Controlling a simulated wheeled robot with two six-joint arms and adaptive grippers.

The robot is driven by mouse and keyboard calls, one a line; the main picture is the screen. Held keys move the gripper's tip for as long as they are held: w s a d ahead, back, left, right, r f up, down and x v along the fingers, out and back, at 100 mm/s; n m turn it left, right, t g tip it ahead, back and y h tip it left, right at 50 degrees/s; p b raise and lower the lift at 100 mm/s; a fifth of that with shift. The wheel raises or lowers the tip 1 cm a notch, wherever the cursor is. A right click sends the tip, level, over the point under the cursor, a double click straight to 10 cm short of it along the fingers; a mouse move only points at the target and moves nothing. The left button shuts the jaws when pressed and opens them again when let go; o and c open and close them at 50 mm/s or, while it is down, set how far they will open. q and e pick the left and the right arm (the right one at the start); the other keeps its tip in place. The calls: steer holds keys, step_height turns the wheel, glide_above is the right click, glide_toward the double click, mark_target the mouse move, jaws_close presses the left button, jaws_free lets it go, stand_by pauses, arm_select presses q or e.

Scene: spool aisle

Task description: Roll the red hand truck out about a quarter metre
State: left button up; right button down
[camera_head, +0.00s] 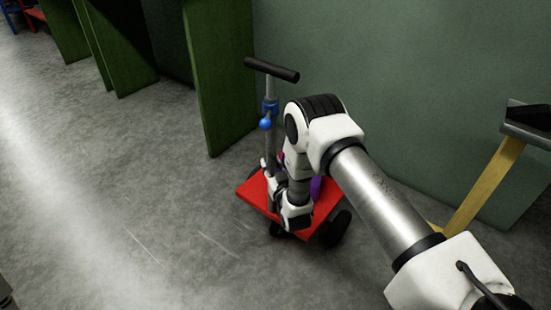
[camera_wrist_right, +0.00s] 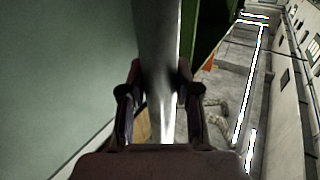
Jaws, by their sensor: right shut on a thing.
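The red hand truck has a red base plate (camera_head: 258,193), a grey upright post (camera_head: 270,146) with a blue collar and knob, and a black crossbar handle (camera_head: 271,69). It stands upright on the concrete floor near the green wall. My right gripper (camera_head: 270,175) is at the lower part of the post, partly hidden by my own wrist. In the right wrist view, the fingers of my right gripper (camera_wrist_right: 158,90) are shut on either side of the grey metal post (camera_wrist_right: 158,40). Black wheels (camera_head: 335,228) show beside the plate. My left gripper is not in view.
A green upright panel (camera_head: 220,75) stands close to the left of the truck, with more green panels (camera_head: 120,45) further left. A yellow-legged stand (camera_head: 485,187) is at the right. Something purple (camera_head: 316,187) shows at the plate. The floor in front and to the left is clear.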

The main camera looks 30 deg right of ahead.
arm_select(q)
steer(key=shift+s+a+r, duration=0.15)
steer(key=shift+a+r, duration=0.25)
arm_select(e)
steer(key=a, duration=0.1)
steer(key=s+a, duration=0.1)
steer(key=shift+a, duration=0.4)
steer(key=c, duration=0.8)
jaws_free()
steer(key=s+a, duration=0.2)
steer(key=s, duration=1)
steer(key=shift+a, duration=0.15)
steer(key=shift+w, duration=0.15)
